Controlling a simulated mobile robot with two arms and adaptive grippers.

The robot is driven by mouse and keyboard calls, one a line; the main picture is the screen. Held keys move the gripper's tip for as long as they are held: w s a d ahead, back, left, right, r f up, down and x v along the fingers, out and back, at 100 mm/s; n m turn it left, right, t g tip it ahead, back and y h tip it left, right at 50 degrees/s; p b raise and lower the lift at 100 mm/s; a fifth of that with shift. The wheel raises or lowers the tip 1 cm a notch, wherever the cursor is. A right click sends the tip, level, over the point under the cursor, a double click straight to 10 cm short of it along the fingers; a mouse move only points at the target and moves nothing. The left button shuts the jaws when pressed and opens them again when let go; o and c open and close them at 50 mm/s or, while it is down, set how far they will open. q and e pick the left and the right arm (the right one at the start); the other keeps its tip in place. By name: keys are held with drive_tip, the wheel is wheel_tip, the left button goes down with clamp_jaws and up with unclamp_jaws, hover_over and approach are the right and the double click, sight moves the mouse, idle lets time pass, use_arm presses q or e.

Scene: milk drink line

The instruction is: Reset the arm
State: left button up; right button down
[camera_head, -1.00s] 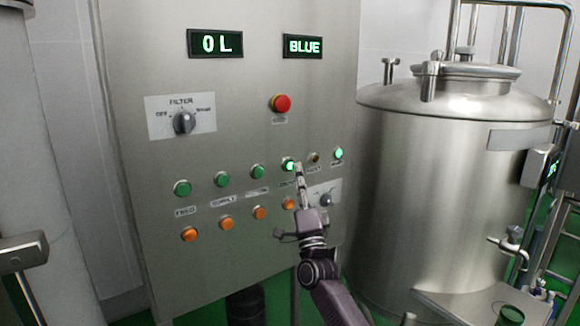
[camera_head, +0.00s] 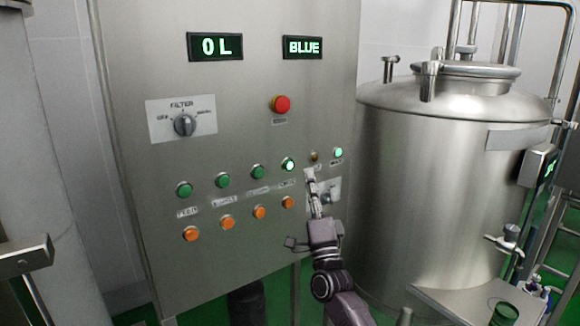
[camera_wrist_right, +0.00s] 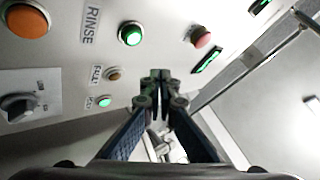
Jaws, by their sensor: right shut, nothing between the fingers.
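My right gripper (camera_head: 310,174) is shut and empty in front of the steel control panel (camera_head: 235,110), below and to the right of a lit green button (camera_head: 288,164). Its arm comes up from the bottom right of the head view and covers part of the lower right rotary switch (camera_head: 331,190). In the right wrist view the closed fingertips (camera_wrist_right: 155,77) point away from the camera with nothing between them. The lit green button (camera_wrist_right: 131,33) also shows there, beside the label RINSE. My left gripper is not in view.
A large steel tank (camera_head: 440,190) stands close on the right.

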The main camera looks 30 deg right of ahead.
drive_tip(key=shift+f+y, duration=0.1)
drive_tip(key=shift+y, duration=0.2)
drive_tip(key=a+f+n+g+y, duration=0.2)
drive_tip(key=a+f+n+g, duration=0.1)
drive_tip(key=f, duration=1.1)
drive_tip(key=s+a+f+n+g+y, duration=0.15)
drive_tip(key=f+n, duration=0.25)
drive_tip(key=f, duration=0.9)
drive_tip(key=a+f+n+g+y, duration=0.3)
drive_tip(key=f+g, duration=0.1)
drive_tip(key=f, duration=1)
drive_tip(key=s+a+f+n+g+y, duration=0.1)
drive_tip(key=s+a+f+n+g, duration=0.15)
drive_tip(key=s+f, duration=0.65)
drive_tip(key=s+a+f+n+g, duration=0.25)
drive_tip(key=s+f, duration=0.25)
drive_tip(key=f, duration=0.7)
drive_tip(key=s+a+f+n+g, duration=0.2)
drive_tip(key=s+a+f+g, duration=0.15)
drive_tip(key=s+f, duration=1)
drive_tip(key=s+a+f+n+g, duration=0.1)
drive_tip(key=s+f+n+g, duration=0.1)
drive_tip(key=s, duration=1.3)
drive_tip(key=s+a+f+n+g, duration=0.2)
drive_tip(key=s+f+g, duration=0.2)
drive_tip(key=s, duration=1.1)
drive_tip(key=shift+a+f+n+g, duration=0.15)
drive_tip(key=shift+f+n+g, duration=0.25)
drive_tip(key=shift+f, duration=0.4)
